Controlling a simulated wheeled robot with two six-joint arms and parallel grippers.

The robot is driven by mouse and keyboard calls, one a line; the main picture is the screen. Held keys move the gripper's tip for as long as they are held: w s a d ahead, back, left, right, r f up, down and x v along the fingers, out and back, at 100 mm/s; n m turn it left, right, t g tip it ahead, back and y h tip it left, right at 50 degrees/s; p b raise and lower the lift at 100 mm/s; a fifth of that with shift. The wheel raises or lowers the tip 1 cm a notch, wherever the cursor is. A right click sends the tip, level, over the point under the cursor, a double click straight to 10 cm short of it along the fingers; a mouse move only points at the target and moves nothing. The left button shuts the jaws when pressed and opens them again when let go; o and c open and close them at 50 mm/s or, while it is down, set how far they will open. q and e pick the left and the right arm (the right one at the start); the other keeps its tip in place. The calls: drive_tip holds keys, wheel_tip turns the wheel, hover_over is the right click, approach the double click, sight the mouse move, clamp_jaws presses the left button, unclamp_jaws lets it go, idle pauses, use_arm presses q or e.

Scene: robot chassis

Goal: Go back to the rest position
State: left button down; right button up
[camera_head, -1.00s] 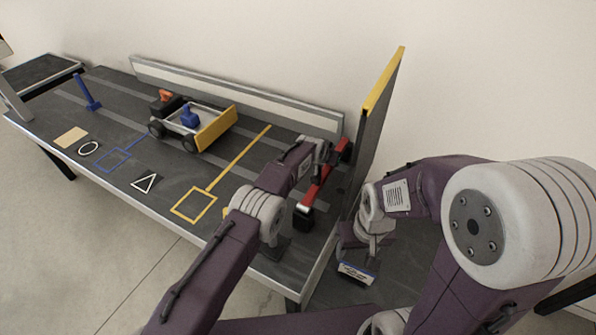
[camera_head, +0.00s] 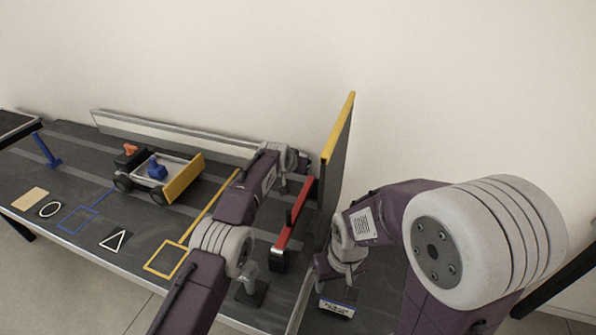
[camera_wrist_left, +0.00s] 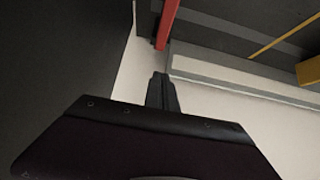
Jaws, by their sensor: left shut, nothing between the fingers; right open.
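My left arm reaches in from the bottom. Its left gripper (camera_head: 301,161) is near the back rail at the table's far right, just above the red bar in the picture. The left wrist view shows its fingers (camera_wrist_left: 161,92) together, with nothing between them. My right gripper (camera_head: 336,292) hangs low at the right, on the right side of the upright yellow-edged panel. It is open, though its fingertips are hard to make out.
The yellow-edged panel (camera_head: 337,150) stands between the two grippers. The red bar (camera_head: 294,215) lies left of it and shows in the left wrist view (camera_wrist_left: 167,22). A toy truck (camera_head: 160,173) and a blue post (camera_head: 46,150) stand on the dark table.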

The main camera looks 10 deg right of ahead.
use_arm(q)
drive_tip(key=w+a+r+n+t+p, duration=0.1)
drive_tip(key=w+a+r+p, duration=0.1)
drive_tip(key=a+r, duration=0.35)
drive_tip(key=w+a+r+t+p, duration=0.1)
drive_tip(key=w+a+r, duration=0.1)
drive_tip(key=r, duration=0.6)
drive_tip(key=s+a+r+n+y+p, duration=0.15)
drive_tip(key=a+r, duration=0.25)
drive_tip(key=a, duration=0.4)
drive_tip(key=s+a+r+n+y+p, duration=0.1)
drive_tip(key=s+a+r+p, duration=0.15)
drive_tip(key=a, duration=0.45)
drive_tip(key=s+a+f+n+g+y+p, duration=0.1)
drive_tip(key=s+a+f+g, duration=0.1)
drive_tip(key=s+a, duration=0.5)
drive_tip(key=s+a+f+n+g+y+p, duration=0.15)
drive_tip(key=s+a, duration=0.25)
drive_tip(key=s, duration=0.5)
drive_tip(key=s+a+f+g, duration=0.1)
drive_tip(key=s+f, duration=0.3)
drive_tip(key=s, duration=0.3)
drive_tip(key=s+a+f+g, duration=0.1)
drive_tip(key=s+f+g, duration=0.1)
drive_tip(key=s+f, duration=0.2)
drive_tip(key=s+f+n+g, duration=0.1)
drive_tip(key=s+f, duration=0.3)
drive_tip(key=s, duration=0.6)
drive_tip(key=shift+s+a, duration=0.15)
drive_tip(key=shift+a, duration=0.25)
